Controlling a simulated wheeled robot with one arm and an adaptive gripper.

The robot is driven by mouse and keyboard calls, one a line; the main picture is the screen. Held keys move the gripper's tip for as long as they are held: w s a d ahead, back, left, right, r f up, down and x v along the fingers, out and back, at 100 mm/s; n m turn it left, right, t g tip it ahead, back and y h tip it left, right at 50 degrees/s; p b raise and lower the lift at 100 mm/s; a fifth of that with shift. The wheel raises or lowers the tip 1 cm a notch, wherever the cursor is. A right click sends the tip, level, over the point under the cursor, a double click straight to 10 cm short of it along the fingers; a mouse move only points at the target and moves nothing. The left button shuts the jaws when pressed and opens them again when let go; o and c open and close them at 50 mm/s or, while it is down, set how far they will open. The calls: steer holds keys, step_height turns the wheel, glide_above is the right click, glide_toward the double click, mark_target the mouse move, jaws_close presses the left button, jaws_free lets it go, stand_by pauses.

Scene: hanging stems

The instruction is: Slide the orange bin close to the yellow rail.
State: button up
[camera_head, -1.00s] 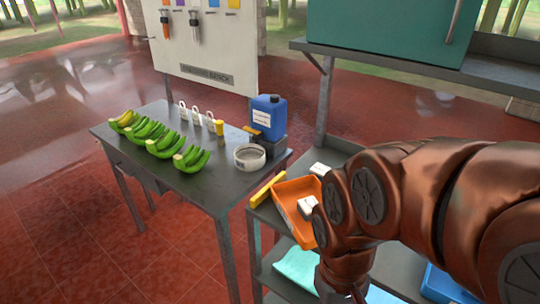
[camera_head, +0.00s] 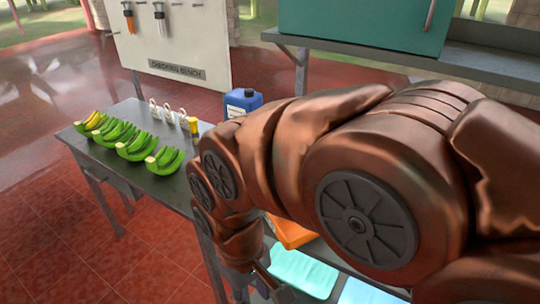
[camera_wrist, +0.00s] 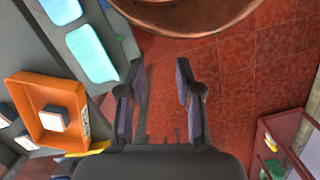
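The orange bin (camera_wrist: 37,93) lies on the grey shelf at the left of the wrist view, with a white block (camera_wrist: 54,118) inside. In the head view only a corner of the orange bin (camera_head: 293,234) shows behind my arm. The yellow rail (camera_wrist: 88,151) shows just below the bin in the wrist view, partly hidden; the gap between them is small, and I cannot tell if they touch. My gripper (camera_wrist: 161,75) is open and empty. It is beside the bin, over the red floor, and nothing is between its fingers.
Pale cyan sheets (camera_head: 303,272) lie on a lower shelf. The dark table (camera_head: 150,188) at left holds green banana bunches (camera_head: 138,147), white tags, a yellow cylinder (camera_head: 194,126) and a blue jug (camera_head: 241,103). A teal cabinet (camera_head: 365,25) stands behind.

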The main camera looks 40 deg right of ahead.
steer(key=shift+w, duration=0.1)
steer(key=w+d+r+n+y+b, duration=0.1)
steer(key=w+d+r+n, duration=0.3)
steer(key=w, duration=0.6)
steer(key=w+a+r+n+y+b, duration=0.15)
steer(key=w+n, duration=0.35)
steer(key=w, duration=0.6)
steer(key=w+d+f+n+t, duration=0.1)
steer(key=w+d+f, duration=0.1)
steer(key=d, duration=0.7)
steer(key=w+d+f+n+y+b, duration=0.1)
steer(key=w+d+f+n, duration=0.1)
steer(key=w+d, duration=0.3)
steer(key=w+d+f+n+t+y+b, duration=0.1)
steer(key=w+d+f+n, duration=0.1)
steer(key=d, duration=1)
steer(key=shift+w+d+f+t, duration=0.3)
steer(key=shift+w+f, duration=0.5)
steer(key=shift+f, duration=0.05)
steer(key=shift+n, duration=0.5)
steer(key=d+f, duration=0.1)
steer(key=d, duration=0.1)
steer(key=s+d+f, duration=0.1)
steer(key=d, duration=0.1)
steer(key=s+d+f, duration=0.1)
steer(key=d, duration=0.2)
steer(key=shift+a, duration=0.1)
